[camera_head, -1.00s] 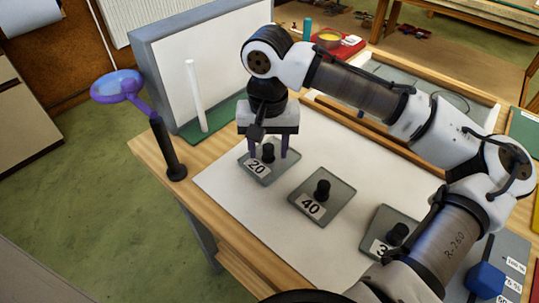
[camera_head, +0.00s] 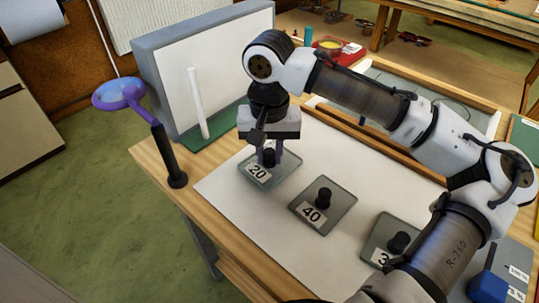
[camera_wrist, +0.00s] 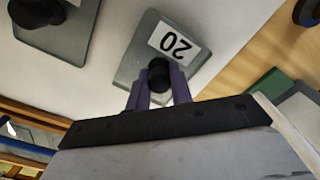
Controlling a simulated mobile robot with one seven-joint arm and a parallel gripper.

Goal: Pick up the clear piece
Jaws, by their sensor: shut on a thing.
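A flat, see-through grey square piece (camera_head: 286,174) with a black knob and a white label "20" lies on the white sheet (camera_head: 232,188) near the table's left side. It also shows in the wrist view (camera_wrist: 138,66), with the label upside down. My gripper (camera_head: 270,157) points straight down over it, and its purple fingers are shut on the black knob. In the wrist view, the fingers (camera_wrist: 160,88) stand on both sides of the knob. The piece looks level; I cannot tell any gap beneath it.
Similar piece "40" (camera_head: 338,200) lies to the right, and another, partly labelled "3" (camera_head: 378,238), lies beyond it. A white rod (camera_head: 196,100) stands behind on a green base before a grey-framed white panel (camera_head: 200,60). A purple ring on a black post (camera_head: 170,155) stands at the left edge.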

